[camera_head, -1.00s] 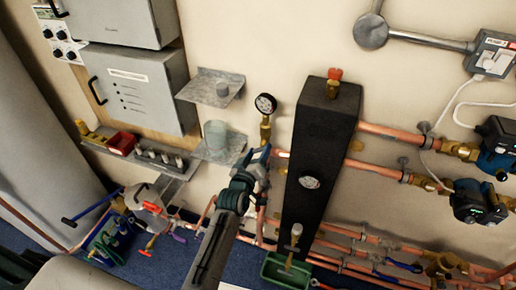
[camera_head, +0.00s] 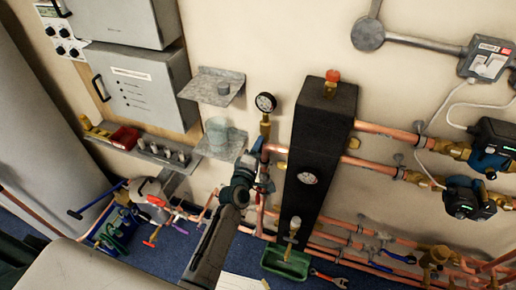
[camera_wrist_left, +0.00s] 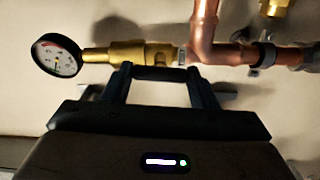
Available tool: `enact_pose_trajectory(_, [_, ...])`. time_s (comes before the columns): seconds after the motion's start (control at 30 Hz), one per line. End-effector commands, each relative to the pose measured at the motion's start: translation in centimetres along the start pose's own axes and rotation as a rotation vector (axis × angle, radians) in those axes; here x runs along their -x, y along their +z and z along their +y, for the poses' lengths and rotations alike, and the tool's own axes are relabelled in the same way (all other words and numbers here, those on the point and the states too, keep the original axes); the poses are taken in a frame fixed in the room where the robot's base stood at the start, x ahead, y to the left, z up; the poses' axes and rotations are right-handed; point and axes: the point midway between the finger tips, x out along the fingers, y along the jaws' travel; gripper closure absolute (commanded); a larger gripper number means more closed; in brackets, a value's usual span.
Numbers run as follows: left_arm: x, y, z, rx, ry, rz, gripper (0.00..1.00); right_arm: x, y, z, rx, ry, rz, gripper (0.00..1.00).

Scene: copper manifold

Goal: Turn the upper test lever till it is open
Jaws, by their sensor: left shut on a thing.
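My left gripper (camera_head: 260,166) is at the pipework just left of the tall black column, below the round pressure gauge (camera_head: 265,103). In the left wrist view, its two fingers (camera_wrist_left: 158,72) reach up to the underside of a brass valve body (camera_wrist_left: 135,54). A dark bar shows between the fingertips, and the gripper is shut on it; it appears to be the test lever, but the fingers cover most of it. A gauge (camera_wrist_left: 57,55) sits at the left end of the brass fitting. The lever's exact angle cannot be told. My right gripper is not in view.
The black column (camera_head: 322,150) stands close to the right of my gripper. A grey wall shelf (camera_head: 222,145) with a cup is close to its left. A green tray (camera_head: 287,262) lies below the column. Pumps (camera_head: 468,198) and copper pipes (camera_head: 385,132) fill the right side.

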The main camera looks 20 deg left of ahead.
Motion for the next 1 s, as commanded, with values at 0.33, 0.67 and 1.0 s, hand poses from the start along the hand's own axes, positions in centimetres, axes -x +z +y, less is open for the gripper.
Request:
enact_pose_trajectory(0.33, [0.0, -0.02, 0.0, 0.1, 0.001, 0.001, 0.7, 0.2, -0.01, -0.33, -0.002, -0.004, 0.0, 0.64])
enact_pose_trajectory(0.67, [0.0, 0.0, -0.01, 0.113, 0.001, 0.0, 0.7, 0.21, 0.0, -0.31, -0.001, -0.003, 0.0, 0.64])
enact_pose_trajectory(1.0, [0.0, 0.01, -0.01, 0.111, 0.0, 0.0, 0.25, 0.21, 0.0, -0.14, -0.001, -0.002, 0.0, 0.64])
